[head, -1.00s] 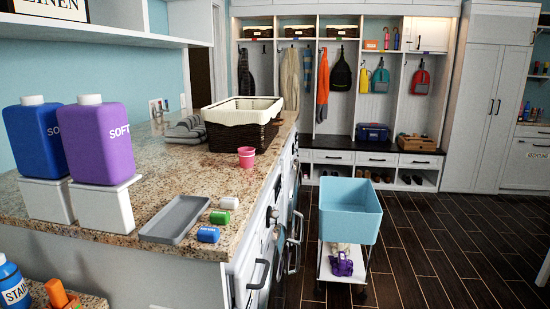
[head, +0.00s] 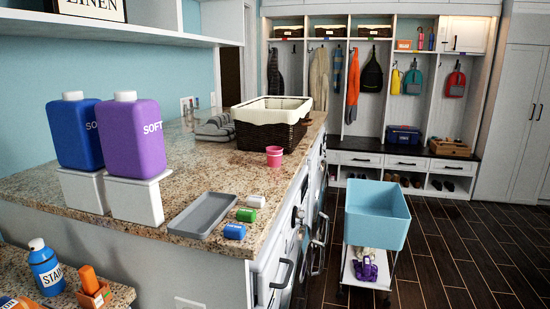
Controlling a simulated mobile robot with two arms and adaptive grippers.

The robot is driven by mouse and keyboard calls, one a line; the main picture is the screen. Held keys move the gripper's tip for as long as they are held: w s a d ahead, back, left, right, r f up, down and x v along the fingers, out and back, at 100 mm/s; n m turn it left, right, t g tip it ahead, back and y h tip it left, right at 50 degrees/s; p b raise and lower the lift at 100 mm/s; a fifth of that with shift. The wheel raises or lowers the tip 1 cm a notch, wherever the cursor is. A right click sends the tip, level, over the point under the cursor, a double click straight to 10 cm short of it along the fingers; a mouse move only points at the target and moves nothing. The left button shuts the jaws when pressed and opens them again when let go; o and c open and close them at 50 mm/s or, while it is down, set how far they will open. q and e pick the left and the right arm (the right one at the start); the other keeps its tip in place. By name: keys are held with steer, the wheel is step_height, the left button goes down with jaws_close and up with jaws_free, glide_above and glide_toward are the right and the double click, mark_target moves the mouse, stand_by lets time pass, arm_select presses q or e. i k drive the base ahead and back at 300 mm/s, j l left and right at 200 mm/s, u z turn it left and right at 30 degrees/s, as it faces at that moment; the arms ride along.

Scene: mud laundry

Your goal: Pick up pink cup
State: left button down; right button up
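The pink cup (head: 274,157) stands upright on the granite counter (head: 205,166), close to its right edge. It is just in front of the dark wicker basket with a cream liner (head: 271,125). Nothing touches the cup from the front, and its side is in clear sight. Neither of my grippers shows in the head view.
A grey tray (head: 202,214) and small white, green and blue (head: 234,231) items lie nearer on the counter. Blue and purple SOFT bottles (head: 131,138) stand on white blocks at left. A blue cart (head: 376,214) stands on the dark floor beside the counter. Floor to its right is clear.

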mark_target(274, 154)
steer(key=i+l+u, duration=0.15)
steer(key=u, duration=0.3)
steer(key=i+l+u, duration=0.1)
steer(key=l+u, duration=0.35)
